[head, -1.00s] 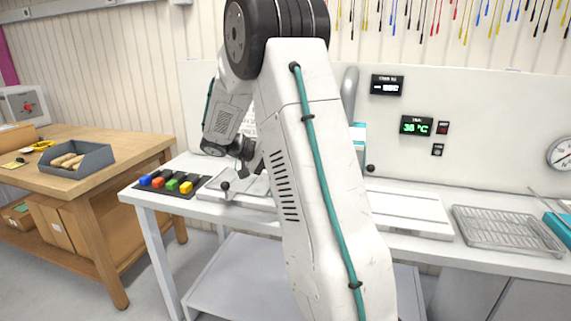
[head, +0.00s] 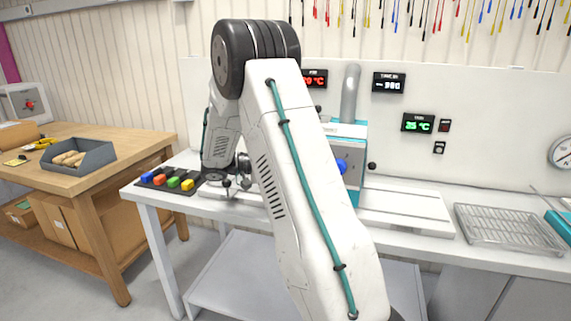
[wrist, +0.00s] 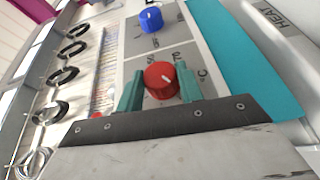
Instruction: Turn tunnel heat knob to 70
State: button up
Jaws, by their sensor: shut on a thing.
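A red knob (wrist: 160,76) with a white pointer mark sits on a grey dial panel (wrist: 140,45), with printed numbers and a °C mark around it. I cannot read exactly where its pointer stands on the scale. My gripper (wrist: 159,90) has its two teal fingers on either side of the red knob and is shut on it. A blue knob (wrist: 151,20) is on the same panel, beyond the red one; it also shows in the head view (head: 341,166) on the teal-edged machine (head: 357,190). My arm hides the red knob and gripper in the head view.
A red °C display (head: 314,79) is partly hidden by my arm. A green display (head: 417,123) appears to read 35 °C. A wire rack (head: 508,228) lies on the bench at right.

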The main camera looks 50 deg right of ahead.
jog(key=o, duration=1)
jog(key=v, duration=0.7)
jog(key=shift+w+a, duration=0.25)
jog(key=shift+a, duration=0.05)
jog(key=shift+f, duration=0.1)
